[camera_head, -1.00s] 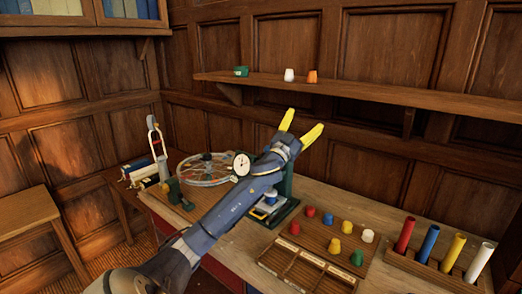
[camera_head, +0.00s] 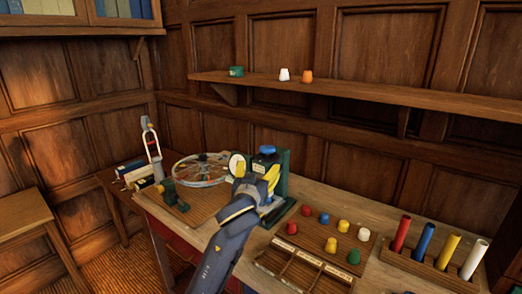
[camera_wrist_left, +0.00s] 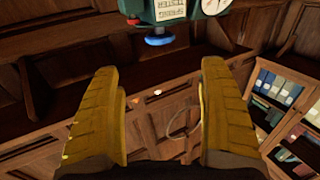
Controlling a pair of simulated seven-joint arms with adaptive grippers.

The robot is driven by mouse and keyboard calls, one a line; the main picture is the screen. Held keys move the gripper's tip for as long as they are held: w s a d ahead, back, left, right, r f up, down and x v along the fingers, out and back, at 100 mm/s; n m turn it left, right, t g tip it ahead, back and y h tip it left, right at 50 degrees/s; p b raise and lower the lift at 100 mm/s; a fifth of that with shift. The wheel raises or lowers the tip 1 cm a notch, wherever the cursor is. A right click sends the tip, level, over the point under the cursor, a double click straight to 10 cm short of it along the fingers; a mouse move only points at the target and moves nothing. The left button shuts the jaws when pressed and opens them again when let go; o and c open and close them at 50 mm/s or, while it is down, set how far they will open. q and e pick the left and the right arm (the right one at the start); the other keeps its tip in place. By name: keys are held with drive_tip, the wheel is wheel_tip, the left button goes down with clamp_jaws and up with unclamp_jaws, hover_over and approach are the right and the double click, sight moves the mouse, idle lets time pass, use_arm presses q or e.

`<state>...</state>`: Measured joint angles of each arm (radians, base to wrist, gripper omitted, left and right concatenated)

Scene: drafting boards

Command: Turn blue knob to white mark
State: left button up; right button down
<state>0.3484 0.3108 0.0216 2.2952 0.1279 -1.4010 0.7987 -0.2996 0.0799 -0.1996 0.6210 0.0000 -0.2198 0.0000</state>
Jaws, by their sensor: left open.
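The blue knob (camera_head: 267,150) sits on top of a dark green device (camera_head: 284,165) with a round white dial (camera_head: 237,164) at its left. In the left wrist view the blue knob (camera_wrist_left: 160,41) shows near the top edge, beyond and between the fingers, not touched by them. I cannot make out a white mark. My left gripper (camera_head: 257,173) is in front of the device, just below the knob in the picture. Its yellow fingers (camera_wrist_left: 163,72) are spread apart with nothing between them. The gripper hides part of the device's front.
A spoked wheel (camera_head: 200,169) lies left of the device. A board with several coloured pegs (camera_head: 313,233) and a rack of coloured tubes (camera_head: 430,263) stand to the right. A wall shelf (camera_head: 390,94) runs above the table, holding small cups.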

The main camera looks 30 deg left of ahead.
sight(267, 147)
use_arm(q)
drive_tip(key=x, duration=1.6)
drive_tip(key=shift+w+a, duration=0.2)
drive_tip(key=shift+w, duration=0.15)
drive_tip(key=shift+r, duration=0.1)
drive_tip(key=c, duration=1.3)
drive_tip(key=shift+c, duration=0.3)
drive_tip(key=shift+d+y, duration=0.1)
drive_tip(key=shift+y, duration=0.2)
